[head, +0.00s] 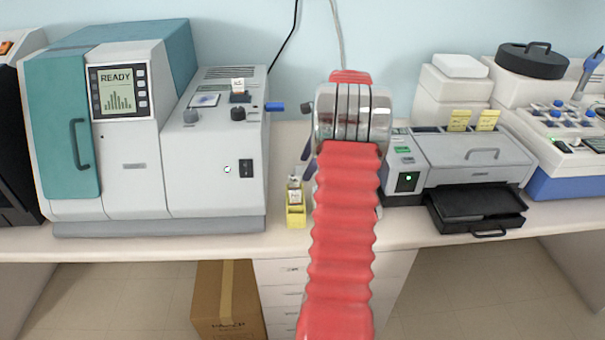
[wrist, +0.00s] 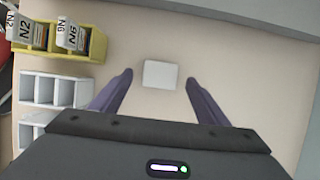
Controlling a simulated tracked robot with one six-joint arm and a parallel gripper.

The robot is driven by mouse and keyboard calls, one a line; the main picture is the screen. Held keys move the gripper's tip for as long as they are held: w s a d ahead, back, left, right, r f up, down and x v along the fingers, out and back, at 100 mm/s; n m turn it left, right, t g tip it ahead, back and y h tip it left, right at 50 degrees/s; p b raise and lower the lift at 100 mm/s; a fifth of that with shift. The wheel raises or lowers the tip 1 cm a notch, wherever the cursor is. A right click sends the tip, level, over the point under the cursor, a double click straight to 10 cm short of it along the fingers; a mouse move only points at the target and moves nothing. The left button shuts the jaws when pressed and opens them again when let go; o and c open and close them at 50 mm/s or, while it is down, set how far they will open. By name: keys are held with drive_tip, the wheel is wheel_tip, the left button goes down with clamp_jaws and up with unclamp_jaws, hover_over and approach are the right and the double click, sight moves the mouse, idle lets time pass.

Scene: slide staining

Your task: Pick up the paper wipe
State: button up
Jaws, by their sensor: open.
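The paper wipe is a small white square (wrist: 161,74) lying flat on the beige bench top in the wrist view. My gripper (wrist: 159,79) is open, with its two purple fingers apart on either side of the wipe in that view. The fingers do not appear to touch it, and their height above the bench is hard to tell. In the head view my red arm hides the wipe and most of the gripper.
A yellow holder (wrist: 87,53) with labelled slides and white compartment racks (wrist: 42,89) stand left of my gripper. The yellow holder (head: 296,216) also shows near the bench edge. A grey-white machine (head: 145,165) stands left, a printer-like device (head: 455,155) right. Bench around the wipe is clear.

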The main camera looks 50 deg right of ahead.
drive_tip(key=shift+x, duration=0.9)
drive_tip(key=shift+r, duration=0.1)
drive_tip(key=shift+c, duration=0.2)
drive_tip(key=c, duration=1.1)
